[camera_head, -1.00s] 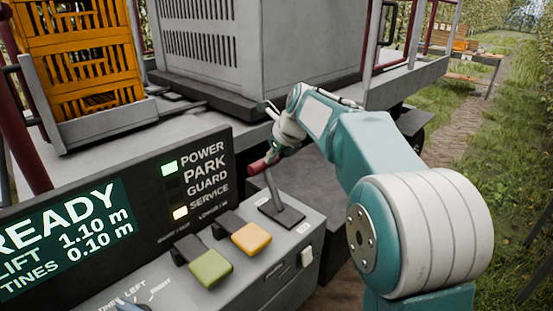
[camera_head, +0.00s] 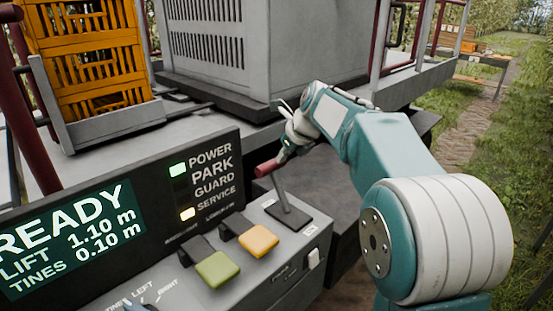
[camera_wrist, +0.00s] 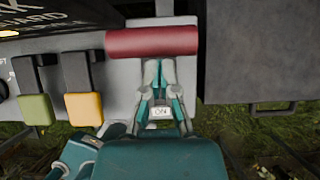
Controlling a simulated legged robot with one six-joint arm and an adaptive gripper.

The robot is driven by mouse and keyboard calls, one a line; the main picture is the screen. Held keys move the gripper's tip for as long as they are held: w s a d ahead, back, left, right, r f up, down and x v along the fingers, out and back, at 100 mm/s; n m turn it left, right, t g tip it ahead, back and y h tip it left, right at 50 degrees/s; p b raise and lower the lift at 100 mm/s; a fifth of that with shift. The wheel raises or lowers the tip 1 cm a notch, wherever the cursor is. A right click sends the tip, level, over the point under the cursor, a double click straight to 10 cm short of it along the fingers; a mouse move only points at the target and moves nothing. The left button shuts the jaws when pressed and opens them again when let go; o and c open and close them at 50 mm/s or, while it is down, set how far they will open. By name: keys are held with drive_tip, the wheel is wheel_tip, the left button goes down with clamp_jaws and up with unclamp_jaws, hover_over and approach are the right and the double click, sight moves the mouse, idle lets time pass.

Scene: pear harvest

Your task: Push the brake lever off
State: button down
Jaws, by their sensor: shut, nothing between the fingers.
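The brake lever has a red cylindrical grip (camera_head: 267,168) on a grey stem (camera_head: 281,194), rising from a dark base plate at the right end of the console; it leans toward the display panel. My gripper (camera_head: 285,152) is shut and empty, right beside the grip on its far right side. In the wrist view the red grip (camera_wrist: 152,41) lies across the top, just beyond the shut fingertips (camera_wrist: 158,64). I cannot tell whether they touch. The stem is hidden there.
A green switch (camera_head: 217,269) and a yellow switch (camera_head: 259,240) sit left of the lever. The display (camera_head: 72,240) reads READY; the POWER and SERVICE lamps are lit, PARK is dark. An orange crate (camera_head: 95,90) and a grey cabinet (camera_head: 265,50) stand behind.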

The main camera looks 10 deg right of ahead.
wheel_tip(320, 180, up, 12)
drive_tip(key=s+f, duration=0.1)
drive_tip(key=s, duration=0.1)
drive_tip(key=s+d+n+h, duration=0.1)
drive_tip(key=s+n, duration=0.6)
drive_tip(key=s, duration=0.1)
drive_tip(key=s+d+f+n+h, duration=0.1)
drive_tip(key=s+f+n, duration=0.8)
drive_tip(key=s, duration=0.4)
drive_tip(key=s+d+f+n+h, duration=0.1)
drive_tip(key=s+f+n, duration=0.7)
drive_tip(key=s+n, duration=0.4)
drive_tip(key=shift+s+d+f+n+h, duration=0.15)
drive_tip(key=shift+s+f+n+h, duration=0.2)
drive_tip(key=shift+s, duration=0.2)
